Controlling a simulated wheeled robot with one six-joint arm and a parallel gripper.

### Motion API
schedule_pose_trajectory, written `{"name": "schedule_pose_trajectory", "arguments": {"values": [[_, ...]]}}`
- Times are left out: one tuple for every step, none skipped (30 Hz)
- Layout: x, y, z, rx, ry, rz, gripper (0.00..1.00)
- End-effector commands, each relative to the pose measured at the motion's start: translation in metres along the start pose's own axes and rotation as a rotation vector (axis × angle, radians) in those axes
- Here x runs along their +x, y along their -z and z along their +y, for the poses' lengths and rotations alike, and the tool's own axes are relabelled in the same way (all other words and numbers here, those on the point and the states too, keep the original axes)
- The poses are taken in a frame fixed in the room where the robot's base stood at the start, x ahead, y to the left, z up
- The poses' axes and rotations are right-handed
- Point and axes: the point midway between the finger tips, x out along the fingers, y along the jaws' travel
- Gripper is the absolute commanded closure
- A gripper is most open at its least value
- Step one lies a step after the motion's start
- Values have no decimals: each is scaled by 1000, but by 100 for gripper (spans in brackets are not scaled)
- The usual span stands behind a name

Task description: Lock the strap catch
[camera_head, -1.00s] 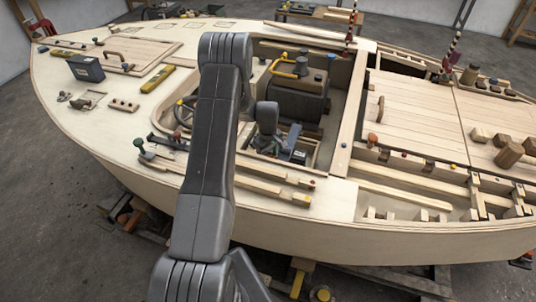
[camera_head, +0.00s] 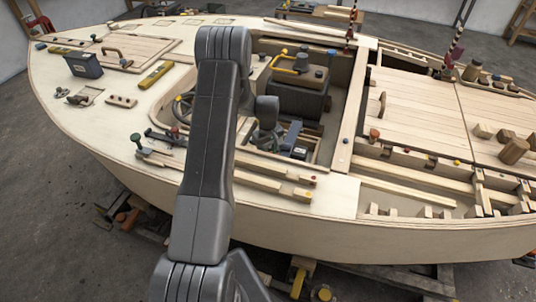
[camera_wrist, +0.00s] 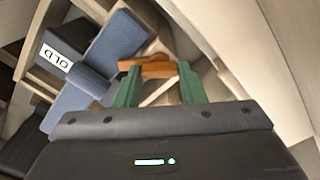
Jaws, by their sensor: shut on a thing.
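In the wrist view, my gripper (camera_wrist: 160,86) has two green fingers, shut on an orange-brown bar (camera_wrist: 147,67) that lies across their tips. The bar appears to be the lever of the strap catch; the rest of the catch is hidden or too small to tell. A blue ribbed strap (camera_wrist: 115,48) runs beside it over a dark box (camera_wrist: 62,52) with a white label reading "OLD". In the head view, the blue strap (camera_head: 292,135) shows in the cockpit opening just right of my wrist. My fingertips are not clear there.
The plywood hull deck (camera_head: 110,120) surrounds the opening. A steering wheel (camera_head: 182,107) is left of my arm, and an engine-like block with a yellow handle (camera_head: 298,88) is behind. Wooden battens (camera_head: 275,186) lie in front. Pale walls (camera_wrist: 245,50) stand close to the right in the wrist view.

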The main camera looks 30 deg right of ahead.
Motion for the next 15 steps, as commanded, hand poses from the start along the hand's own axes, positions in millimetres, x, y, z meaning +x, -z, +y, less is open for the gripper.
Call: {"name": "schedule_pose_trajectory", "arguments": {"values": [[4,1,1,39,-2,2,86],[4,1,1,65,-2,2,86],[4,1,1,103,-2,3,86],[5,1,1,131,-2,3,86],[5,1,1,159,-2,3,86],[4,1,1,198,-2,3,86],[4,1,2,227,-2,3,86],[4,0,2,255,-2,2,86],[4,0,2,294,-2,2,86],[4,0,2,322,-2,3,86],[4,0,2,350,-2,3,86],[3,0,2,389,-2,3,86],[3,0,2,416,-2,3,86],[3,0,2,444,-1,3,86],[3,0,2,480,-1,2,86]]}}
